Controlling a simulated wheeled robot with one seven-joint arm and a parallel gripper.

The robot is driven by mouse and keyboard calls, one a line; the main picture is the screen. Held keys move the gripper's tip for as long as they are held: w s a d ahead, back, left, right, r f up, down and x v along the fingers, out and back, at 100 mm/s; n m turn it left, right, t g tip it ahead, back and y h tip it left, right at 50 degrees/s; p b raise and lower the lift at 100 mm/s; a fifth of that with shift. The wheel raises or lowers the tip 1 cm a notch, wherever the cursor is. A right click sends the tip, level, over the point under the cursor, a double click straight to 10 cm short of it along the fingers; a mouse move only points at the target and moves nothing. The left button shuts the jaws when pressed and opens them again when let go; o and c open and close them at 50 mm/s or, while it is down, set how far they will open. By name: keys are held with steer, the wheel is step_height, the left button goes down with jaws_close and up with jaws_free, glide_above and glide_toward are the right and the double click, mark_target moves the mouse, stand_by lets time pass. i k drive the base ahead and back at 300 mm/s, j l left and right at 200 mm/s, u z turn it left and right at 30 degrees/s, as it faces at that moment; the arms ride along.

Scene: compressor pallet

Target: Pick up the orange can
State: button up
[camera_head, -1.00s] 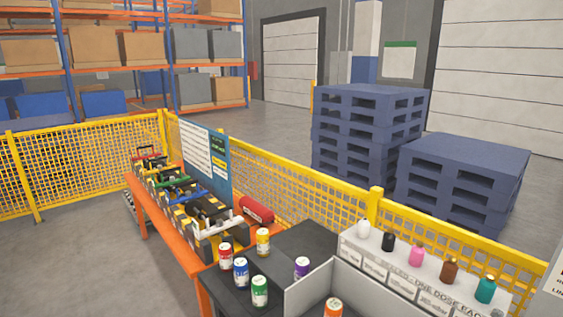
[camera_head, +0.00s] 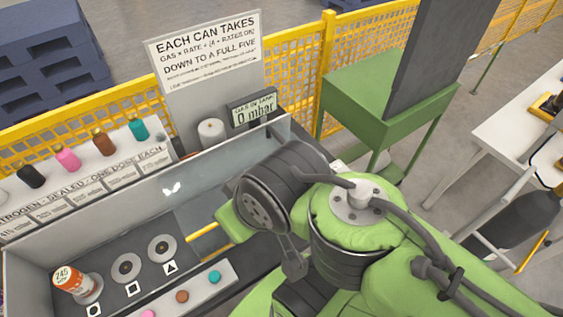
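The orange can (camera_head: 68,279), with a white band reading "245", is at the lower left of the head view. It stands at or beside a round silver seat (camera_head: 92,292) with a circle mark in front, inside a grey-walled bench bay; I cannot tell whether it is on the seat. Its lower part overlaps the seat in the picture. My green arm with dark joints fills the lower right, well to the right of the can. My gripper's fingers cannot be made out.
Two more silver seats, marked square (camera_head: 126,267) and triangle (camera_head: 162,248), are right of the can. A strip with coloured buttons (camera_head: 200,288) lies in front. A white shelf (camera_head: 80,180) with several small bottles stands behind the wall. A gauge (camera_head: 254,110) reads "0 mbar".

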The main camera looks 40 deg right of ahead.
mark_target(67, 278)
steer(key=z, duration=0.65)
steer(key=j+u, duration=0.2)
steer(key=u, duration=1.6)
steer(key=i+j+u, duration=0.1)
steer(key=i+j, duration=0.3)
steer(key=i+j+u, duration=0.15)
steer(key=i+j, duration=0.25)
steer(key=j, duration=0.2)
